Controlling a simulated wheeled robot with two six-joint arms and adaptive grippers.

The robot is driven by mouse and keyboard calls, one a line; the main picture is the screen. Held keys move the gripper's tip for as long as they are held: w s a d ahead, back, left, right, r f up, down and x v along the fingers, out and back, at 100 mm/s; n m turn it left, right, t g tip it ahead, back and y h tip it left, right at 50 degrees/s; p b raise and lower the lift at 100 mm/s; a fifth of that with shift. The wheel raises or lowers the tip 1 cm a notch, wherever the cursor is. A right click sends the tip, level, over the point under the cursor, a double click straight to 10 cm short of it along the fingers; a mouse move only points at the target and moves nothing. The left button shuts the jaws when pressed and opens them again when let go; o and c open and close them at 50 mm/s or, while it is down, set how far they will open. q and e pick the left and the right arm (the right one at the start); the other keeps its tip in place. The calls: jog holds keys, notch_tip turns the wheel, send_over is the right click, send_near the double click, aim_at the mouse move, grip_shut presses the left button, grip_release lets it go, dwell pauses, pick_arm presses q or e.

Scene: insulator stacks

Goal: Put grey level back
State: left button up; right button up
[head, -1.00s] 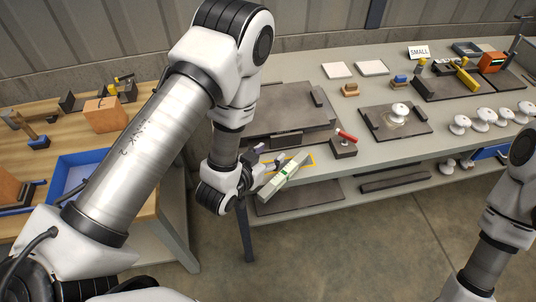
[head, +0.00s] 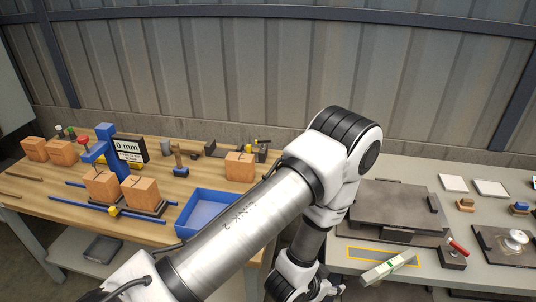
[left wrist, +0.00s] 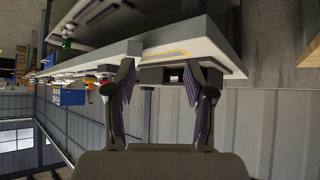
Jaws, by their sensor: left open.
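The grey level (head: 389,268), a pale bar with a green mark, lies slantwise at the front edge of the grey bench. It crosses the front right part of a yellow outlined rectangle (head: 352,253) and is not lined up with it. My left gripper (head: 328,291) is low at the bottom of the head view, left of the level and apart from it. In the left wrist view its two fingers (left wrist: 160,75) are spread with nothing held between them. The yellow outline also shows there (left wrist: 168,55). My right gripper is out of view.
Behind the outline lies a dark plate (head: 395,207). A red-handled block (head: 452,256) stands right of the level. A wooden bench on the left holds a blue tray (head: 208,208), wooden blocks and a blue gauge stand (head: 112,155).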

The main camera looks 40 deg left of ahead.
pick_arm(q)
jog(key=s+a+f+g, duration=0.1)
jog(key=s+f+g, duration=0.2)
jog(key=s, duration=0.4)
jog(key=s+a+f+n+g+y, duration=0.1)
jog(key=s+f+g, duration=0.2)
jog(key=s, duration=0.4)
jog(key=s+a+f+g, duration=0.1)
jog(key=s+f+g, duration=0.2)
jog(key=s, duration=0.5)
jog(key=shift+a+n, duration=0.3)
jog(key=shift+n, duration=0.1)
